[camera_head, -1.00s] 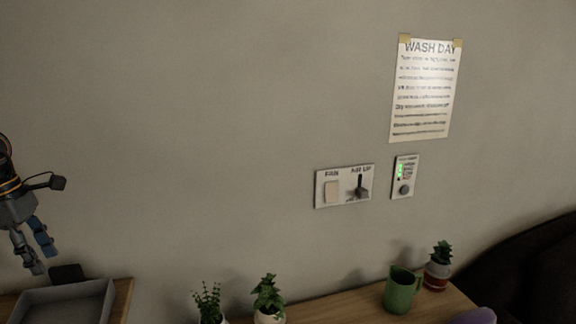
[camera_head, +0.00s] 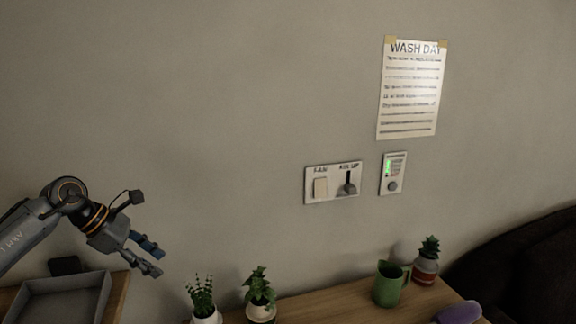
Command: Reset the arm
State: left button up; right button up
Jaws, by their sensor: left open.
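My left gripper (camera_head: 153,257) is at the lower left, on the arm that comes in from the left edge. Its two blue-grey fingers point down and to the right, apart and empty. It hangs above and to the right of a grey tray, left of the potted plants, touching nothing that I can see. My right arm and gripper are not in view.
The grey tray (camera_head: 66,282) rests on a wooden surface. Two potted plants (camera_head: 203,300), a green mug (camera_head: 388,286), a succulent (camera_head: 426,262) and a purple object (camera_head: 458,312) stand along a wooden top (camera_head: 335,300). A switch plate (camera_head: 333,182), small panel (camera_head: 393,173) and poster (camera_head: 411,90) are on the wall.

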pick_arm(q)
jog(key=s+d+r+n+t+h, duration=0.1)
jog(key=d+n+t+h, duration=0.4)
jog(key=d+n, duration=0.5)
jog(key=s+d+r+n+t+h, duration=0.15)
jog(key=d+n+t+h, duration=0.35)
jog(key=d, duration=0.9)
jog(key=s+a+f+n+t+y, duration=0.1)
jog(key=s+a+f+n+y, duration=0.2)
jog(key=a+f+n+y, duration=0.7)
jog(key=s+a+f+n+t+y, duration=0.1)
jog(key=s+a+f+n+y, duration=0.25)
jog(key=n, duration=1.15)
jog(key=s+f+n+g+y, duration=0.1)
jog(key=s+f+n+g, duration=0.3)
jog(key=s, duration=0.5)
jog(key=s+a+f+n+g+y, duration=0.1)
jog(key=s+f+n+g, duration=0.1)
jog(key=s+f+g, duration=0.5)
jog(key=s+f+n+g+y, duration=0.1)
jog(key=s+f+n, duration=0.3)
jog(key=s, duration=0.7)
notch_tip(320, 180, down, 26)
jog(key=g, duration=0.1)
jog(key=s+a+f+m+g, duration=0.1)
jog(key=s+a+f, duration=0.2)
jog(key=s+f, duration=1.4)
